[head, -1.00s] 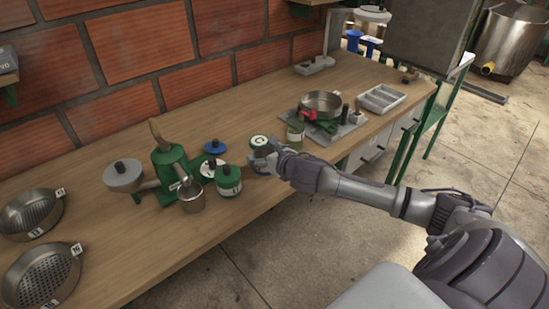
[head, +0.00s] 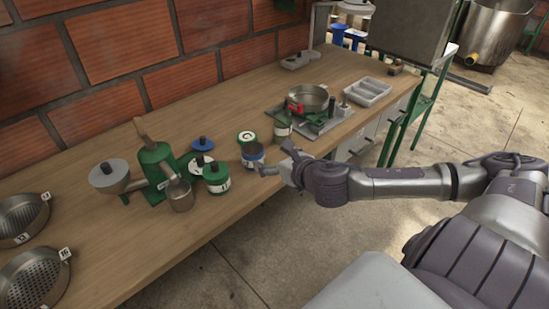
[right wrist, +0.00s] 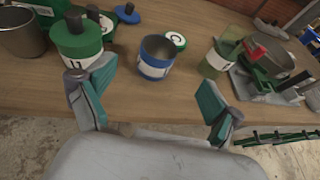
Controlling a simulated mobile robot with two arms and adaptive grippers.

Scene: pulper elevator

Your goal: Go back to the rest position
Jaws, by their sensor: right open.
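My right gripper (head: 280,166) is at the front edge of the wooden bench, just right of a blue canister with a white label (head: 252,155). In the right wrist view its two fingers (right wrist: 152,108) are spread apart with nothing between them. The blue canister (right wrist: 157,57) stands upright and open-topped beyond the fingertips, apart from them. My left gripper is in neither view.
A green canister (head: 216,177) and metal cup (head: 180,195) stand left of the blue one. Floor in front of the bench is clear.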

